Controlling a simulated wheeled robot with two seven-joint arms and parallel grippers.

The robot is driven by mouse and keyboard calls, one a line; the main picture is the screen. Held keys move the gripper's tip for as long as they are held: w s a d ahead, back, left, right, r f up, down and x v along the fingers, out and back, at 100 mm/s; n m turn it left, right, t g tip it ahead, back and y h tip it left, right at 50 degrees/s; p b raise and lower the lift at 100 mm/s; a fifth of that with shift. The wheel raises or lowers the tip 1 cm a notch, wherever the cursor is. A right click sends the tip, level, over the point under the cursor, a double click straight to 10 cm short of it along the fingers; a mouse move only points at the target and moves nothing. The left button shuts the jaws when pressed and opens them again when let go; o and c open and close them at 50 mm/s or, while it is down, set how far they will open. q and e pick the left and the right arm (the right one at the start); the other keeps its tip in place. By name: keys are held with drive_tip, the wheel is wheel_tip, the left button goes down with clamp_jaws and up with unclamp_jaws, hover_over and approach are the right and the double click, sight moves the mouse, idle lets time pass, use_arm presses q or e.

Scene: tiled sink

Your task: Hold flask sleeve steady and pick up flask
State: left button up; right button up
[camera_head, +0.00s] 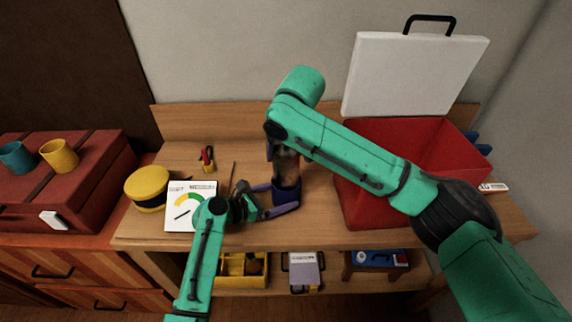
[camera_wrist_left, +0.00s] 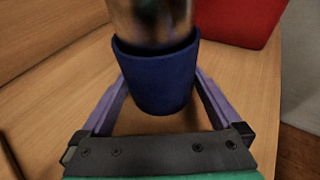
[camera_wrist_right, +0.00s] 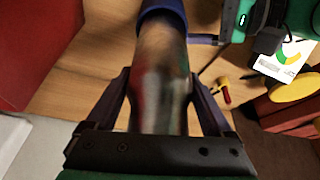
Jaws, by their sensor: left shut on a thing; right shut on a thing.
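The flask (camera_head: 287,166) is a shiny metallic cylinder. In the left wrist view the flask (camera_wrist_left: 150,22) stands upright with its lower end inside the dark blue sleeve (camera_wrist_left: 155,78). The sleeve (camera_head: 287,192) stands on the wooden bench. My left gripper (camera_wrist_left: 160,85) is shut on the sleeve, a purple finger on each side. My right gripper (camera_wrist_right: 160,85) is shut on the flask above the sleeve; it is largely hidden behind my right arm in the head view. The flask's lower end is hidden in the sleeve.
A red bin (camera_head: 362,208) stands close on the right, with a white lid (camera_head: 415,75) behind it. A gauge card (camera_head: 180,215), a yellow round case (camera_head: 147,188) and a red-and-yellow tool (camera_head: 208,159) lie on the left. The bench's front edge is near.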

wheel_tip(320, 180, up, 6)
drive_tip(key=shift+f, duration=0.25)
use_arm(q)
drive_tip(key=o, duration=0.5)
